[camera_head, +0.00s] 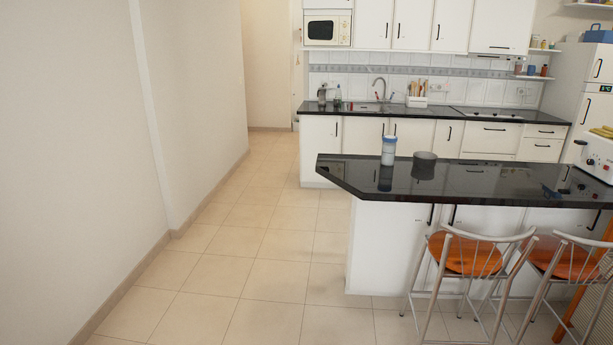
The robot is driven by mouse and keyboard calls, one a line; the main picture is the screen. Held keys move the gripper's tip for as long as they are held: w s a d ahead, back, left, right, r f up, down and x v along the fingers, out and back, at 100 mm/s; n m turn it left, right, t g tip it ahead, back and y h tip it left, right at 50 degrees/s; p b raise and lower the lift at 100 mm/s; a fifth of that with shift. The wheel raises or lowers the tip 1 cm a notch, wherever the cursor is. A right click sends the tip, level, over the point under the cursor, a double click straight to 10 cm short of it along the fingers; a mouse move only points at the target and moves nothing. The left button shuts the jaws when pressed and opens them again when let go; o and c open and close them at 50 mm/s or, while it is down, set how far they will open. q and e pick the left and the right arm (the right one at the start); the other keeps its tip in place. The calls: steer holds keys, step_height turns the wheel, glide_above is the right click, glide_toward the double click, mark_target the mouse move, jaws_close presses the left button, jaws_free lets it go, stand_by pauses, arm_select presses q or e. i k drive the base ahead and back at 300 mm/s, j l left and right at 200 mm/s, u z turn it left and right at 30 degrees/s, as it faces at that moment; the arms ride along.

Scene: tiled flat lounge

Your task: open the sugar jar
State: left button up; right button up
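A pale cylindrical jar with a blue-grey top (388,150) stands upright near the left end of the black kitchen island counter (480,185). It may be the sugar jar, but no label can be read. A short, wide dark grey round container (424,160) stands just right of it on the same counter. From here I cannot tell whether either has a separate lid. Neither of my grippers shows in the head view.
Two stools with orange seats (467,255) and (572,262) stand at the island's near side. A white toaster (597,156) is at its right end. Open tiled floor (250,265) lies left of the island, beside a white wall. A sink counter (345,108) runs behind.

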mark_target(388, 148)
steer(key=i+z, duration=0.15)
steer(key=i, duration=0.95)
steer(key=i+j+z, duration=0.2)
steer(key=i, duration=0.85)
steer(key=l, duration=0.1)
